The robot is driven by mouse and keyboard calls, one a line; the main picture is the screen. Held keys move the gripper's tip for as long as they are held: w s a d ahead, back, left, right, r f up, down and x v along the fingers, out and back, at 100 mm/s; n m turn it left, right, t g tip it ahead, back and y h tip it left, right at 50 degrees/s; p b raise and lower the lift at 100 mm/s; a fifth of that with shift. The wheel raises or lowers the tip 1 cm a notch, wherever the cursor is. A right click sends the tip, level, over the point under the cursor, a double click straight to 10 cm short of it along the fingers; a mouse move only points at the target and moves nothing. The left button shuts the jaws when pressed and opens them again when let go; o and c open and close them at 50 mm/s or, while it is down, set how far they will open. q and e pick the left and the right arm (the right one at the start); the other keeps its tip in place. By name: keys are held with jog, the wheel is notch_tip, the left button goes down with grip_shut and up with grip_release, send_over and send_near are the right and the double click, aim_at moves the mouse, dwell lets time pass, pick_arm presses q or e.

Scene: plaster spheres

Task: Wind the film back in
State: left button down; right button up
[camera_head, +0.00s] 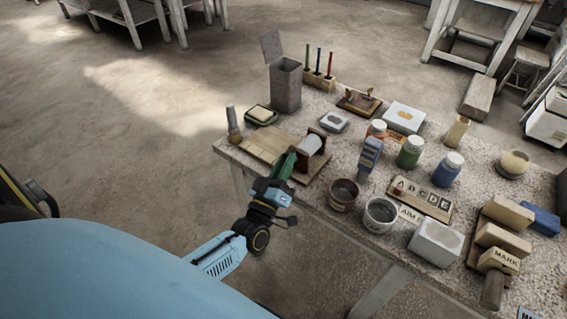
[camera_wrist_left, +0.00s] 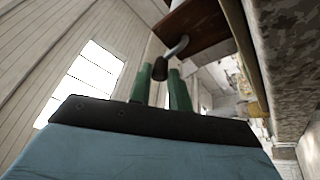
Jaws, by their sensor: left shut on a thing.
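A pale roll of film (camera_head: 311,146) sits between dark brown wooden uprights on a stand near the table's left end. A tan board or sheet (camera_head: 268,145) lies flat beside the stand to its left. My left gripper (camera_head: 284,166) is at the near side of the stand, its green fingers pointing at it. In the left wrist view a bent metal crank with a dark knob (camera_wrist_left: 160,69) comes from the brown stand (camera_wrist_left: 193,27). The knob is between the green fingers (camera_wrist_left: 160,85), which are shut on it. My right gripper is not in view.
Open floor lies left of the table.

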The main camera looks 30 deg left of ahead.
pick_arm(q)
jog(key=shift+d, duration=0.1)
dwell(0.4)
jog(key=c, duration=1.3)
grip_release()
jog(key=v, duration=1.3)
jog(key=shift+s+f+b, duration=0.1)
jog(key=shift+s+b, duration=0.1)
jog(key=shift+b, duration=0.2)
